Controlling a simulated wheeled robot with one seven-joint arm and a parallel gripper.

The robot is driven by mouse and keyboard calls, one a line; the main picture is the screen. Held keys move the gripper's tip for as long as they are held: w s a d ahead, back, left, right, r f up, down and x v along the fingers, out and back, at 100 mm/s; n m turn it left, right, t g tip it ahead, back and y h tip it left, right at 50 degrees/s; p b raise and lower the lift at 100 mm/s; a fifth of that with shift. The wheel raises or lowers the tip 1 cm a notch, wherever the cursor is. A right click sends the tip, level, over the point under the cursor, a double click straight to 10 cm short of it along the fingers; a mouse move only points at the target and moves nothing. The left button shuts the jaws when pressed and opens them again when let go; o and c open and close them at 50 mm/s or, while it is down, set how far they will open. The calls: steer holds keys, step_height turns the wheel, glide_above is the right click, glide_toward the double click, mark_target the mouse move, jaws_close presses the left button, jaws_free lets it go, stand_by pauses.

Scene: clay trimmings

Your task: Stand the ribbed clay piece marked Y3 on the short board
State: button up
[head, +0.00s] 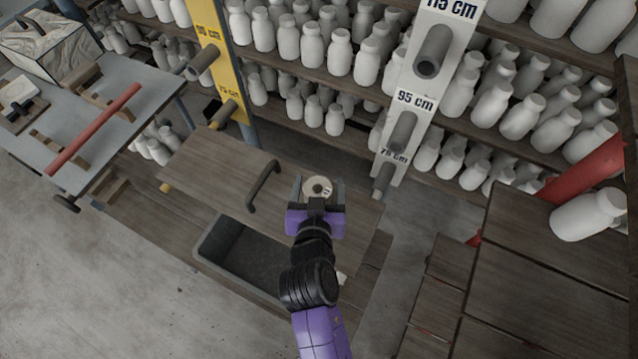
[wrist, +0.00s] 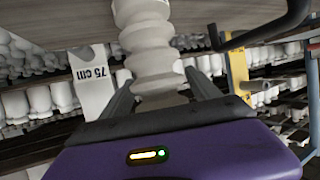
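A pale round ribbed clay piece (head: 317,186) stands near the right end of a wooden board (head: 225,155). Dark marks show on its top, too small to read surely. In the wrist view the ribbed piece (wrist: 150,50) shows from the side, its stacked ribs running up out of the picture. My gripper (head: 319,188) has one finger on each side of the piece. The fingers are wide apart, with narrow gaps visible beside the piece from above. Whether this board is the short one, I cannot tell.
A black handle (head: 263,186) rises from the board, left of my gripper. A grey tub (head: 215,243) sits below. A white post (head: 412,85) and a yellow post (head: 209,30) carry pegs. Shelves of white bottles stand behind. A table with a red bar (head: 95,128) is at left.

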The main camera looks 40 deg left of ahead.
steer(key=shift+r, duration=0.1)
steer(key=shift+s+r, duration=0.1)
steer(key=v, duration=1.2)
steer(key=shift+b, duration=0.35)
steer(key=shift+d, duration=0.1)
steer(key=s+d+f+m+t+h, duration=0.1)
steer(key=s+d, duration=0.1)
steer(key=d, duration=0.9)
steer(key=s+d+f+m+t+h, duration=0.1)
steer(key=s+d+f+m, duration=0.1)
steer(key=d, duration=0.9)
steer(key=s+d+r+m+t+h, duration=0.1)
steer(key=s+d+r+m+h, duration=0.1)
steer(key=d, duration=0.5)
steer(key=s+d+r+m+t+h, duration=0.1)
steer(key=s+d+r+m+h, duration=0.1)
steer(key=s+d+r, duration=0.5)
steer(key=shift+s+d+r+h, duration=0.3)
steer(key=shift+s+h, duration=0.45)
steer(key=shift+h, duration=0.15)
